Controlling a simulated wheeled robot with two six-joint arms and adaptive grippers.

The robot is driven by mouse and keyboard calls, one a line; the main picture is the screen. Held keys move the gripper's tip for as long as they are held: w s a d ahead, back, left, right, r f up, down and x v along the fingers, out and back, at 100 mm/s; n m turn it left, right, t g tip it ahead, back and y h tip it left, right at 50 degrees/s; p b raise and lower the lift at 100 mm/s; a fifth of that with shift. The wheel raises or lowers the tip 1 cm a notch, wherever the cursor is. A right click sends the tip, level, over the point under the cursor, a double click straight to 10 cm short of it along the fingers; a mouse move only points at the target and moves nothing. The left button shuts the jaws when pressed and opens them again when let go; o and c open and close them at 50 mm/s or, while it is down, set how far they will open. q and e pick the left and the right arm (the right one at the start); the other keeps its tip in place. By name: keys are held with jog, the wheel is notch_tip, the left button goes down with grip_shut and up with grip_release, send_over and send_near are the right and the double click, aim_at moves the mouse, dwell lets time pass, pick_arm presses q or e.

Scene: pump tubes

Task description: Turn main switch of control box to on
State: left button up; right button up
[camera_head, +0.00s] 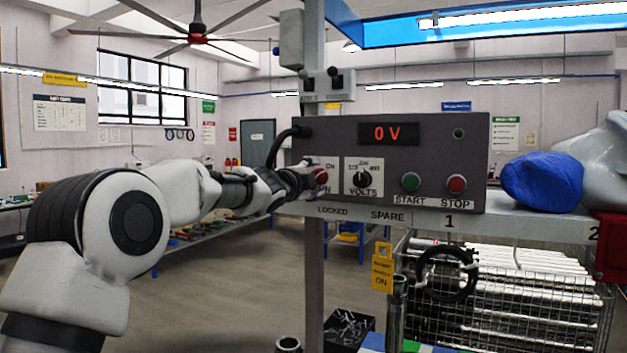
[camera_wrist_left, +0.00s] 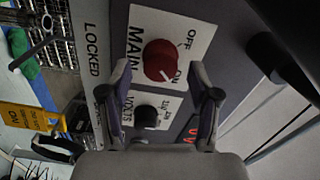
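The dark grey control box (camera_head: 440,150) stands on a shelf in the head view; its display reads 0 V. The red main switch knob (camera_head: 320,176) is at the box's lower left, partly covered by my left gripper (camera_head: 306,180). In the left wrist view the red knob (camera_wrist_left: 160,60) sits on a white plate marked MAIN, OFF and ON. A short white mark on the knob lies toward its ON side. My left gripper (camera_wrist_left: 160,66) is open, with a fingertip on either side of the knob and visible gaps. My right gripper is not in view.
The black VOLTS knob (camera_head: 362,178), green START button (camera_head: 411,181) and red STOP button (camera_head: 456,183) sit right of the main switch. A grey post (camera_head: 314,260) stands by the box's left end. A blue cloth (camera_head: 542,181) lies on the shelf at right.

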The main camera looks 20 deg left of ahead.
pick_arm(q)
jog(key=s, duration=1.2)
jog(key=shift+a, duration=0.2)
jog(key=shift+w, duration=0.1)
